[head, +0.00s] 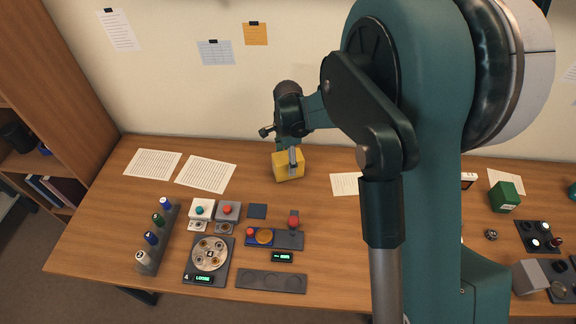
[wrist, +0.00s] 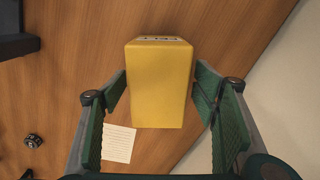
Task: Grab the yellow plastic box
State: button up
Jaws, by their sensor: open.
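The yellow plastic box (head: 287,168) stands on the wooden table near the wall, left of my arm in the head view. In the wrist view my gripper (wrist: 165,110) is open, with one green-padded finger on each side of the box. Gaps show between the fingers and the box, so it is not held.
The wooden table (head: 330,215) has bare room around the box. Paper sheets (head: 205,174) lie to its left, and the wall is close behind. A panel with buttons, a dial plate (head: 210,254) and a row of pegs stand front left. A green box (head: 504,197) stands at right.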

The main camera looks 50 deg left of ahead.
jog(key=shift+d+f, duration=0.1)
jog(key=shift+f, duration=1.9)
jog(key=c, duration=1.1)
